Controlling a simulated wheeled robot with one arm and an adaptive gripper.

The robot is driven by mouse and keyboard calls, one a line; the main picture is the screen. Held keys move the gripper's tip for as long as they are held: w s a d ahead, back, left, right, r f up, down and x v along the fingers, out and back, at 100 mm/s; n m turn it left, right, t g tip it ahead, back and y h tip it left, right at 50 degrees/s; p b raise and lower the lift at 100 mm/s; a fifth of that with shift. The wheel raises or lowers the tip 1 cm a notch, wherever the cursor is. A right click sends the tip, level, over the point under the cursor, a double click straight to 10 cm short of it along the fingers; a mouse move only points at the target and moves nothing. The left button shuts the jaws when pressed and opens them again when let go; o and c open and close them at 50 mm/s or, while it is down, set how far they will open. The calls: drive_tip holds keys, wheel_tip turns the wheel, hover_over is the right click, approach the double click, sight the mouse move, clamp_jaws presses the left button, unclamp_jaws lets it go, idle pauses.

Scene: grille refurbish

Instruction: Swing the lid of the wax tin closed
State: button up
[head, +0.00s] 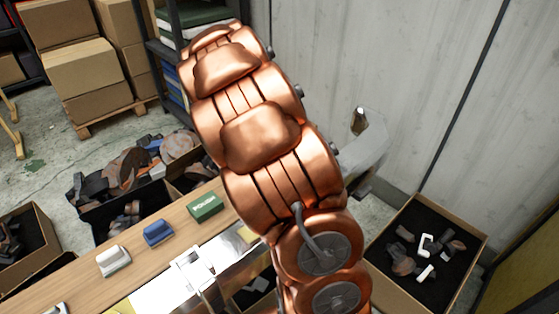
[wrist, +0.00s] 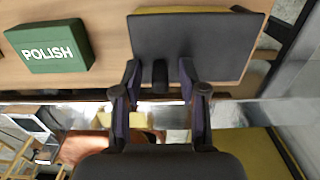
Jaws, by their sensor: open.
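In the wrist view, a flat dark panel (wrist: 195,48) with a yellow strip along its far edge appears to be the wax tin's lid; its exact angle is hard to tell. A short dark tab (wrist: 160,77) sticks out from its near edge. My gripper (wrist: 159,70) is open, with one finger on each side of the tab and the tips at the panel's near edge. Whether the fingers touch it cannot be told. In the head view, my copper arm hides the gripper, and I cannot make out the tin.
A green POLISH box (wrist: 52,46) lies left of the panel; it also shows in the head view (head: 205,207). A blue block (head: 158,232) and a white block (head: 113,261) stand along the wooden bench (head: 75,283). An open box of parts (head: 480,236) is at right.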

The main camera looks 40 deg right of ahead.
drive_tip(key=shift+r+p, duration=3.75)
drive_tip(key=shift+r, duration=0.75)
drive_tip(key=s+a+r+n+g, duration=0.25)
drive_tip(key=s+a+n, duration=0.65)
drive_tip(key=s+n, duration=0.7)
drive_tip(key=s+a+r+n+g, duration=0.1)
drive_tip(key=s+a+r+n, duration=0.2)
drive_tip(key=s+a+n, duration=1.25)
drive_tip(key=w+d+r+n+t+p, duration=0.1)
drive_tip(key=d+r+n+p, duration=0.1)
drive_tip(key=r+p, duration=0.6)
drive_tip(key=w+d+r+n+p, duration=0.2)
drive_tip(key=d+r+p, duration=0.1)
drive_tip(key=r+p, duration=0.5)
drive_tip(key=shift+d+r+t, duration=0.3)
drive_tip(key=shift+r+t, duration=0.05)
drive_tip(key=shift+r, duration=0.4)
